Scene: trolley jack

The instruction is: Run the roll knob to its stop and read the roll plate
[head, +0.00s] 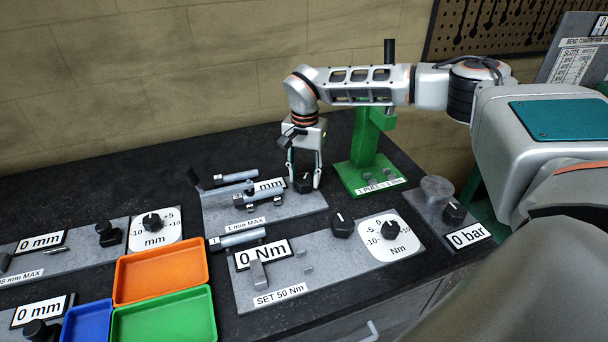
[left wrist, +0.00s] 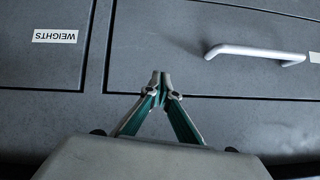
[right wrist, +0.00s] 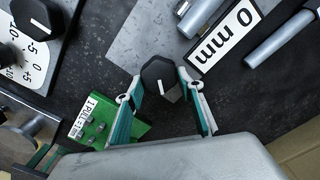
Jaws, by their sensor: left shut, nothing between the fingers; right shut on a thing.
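My right gripper (head: 304,177) is shut on a black knob (head: 304,186) with a white mark, at the right end of a grey plate (head: 290,208) labelled "1 mm MAX". In the right wrist view the fingers stand on either side of the knob (right wrist: 159,72). The white readout plate (head: 270,184) beside it is partly hidden by metal rods in the head view; it reads "0 mm" in the right wrist view (right wrist: 222,35). My left gripper (left wrist: 160,80) is shut and empty in front of grey drawers, outside the head view.
A green press stand (head: 365,150) stands just right of the right gripper. A torque panel (head: 315,268) reading "0 Nm" lies in front, with a "0 bar" unit (head: 446,225) to the right. Orange (head: 160,296), green and blue trays sit at front left.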

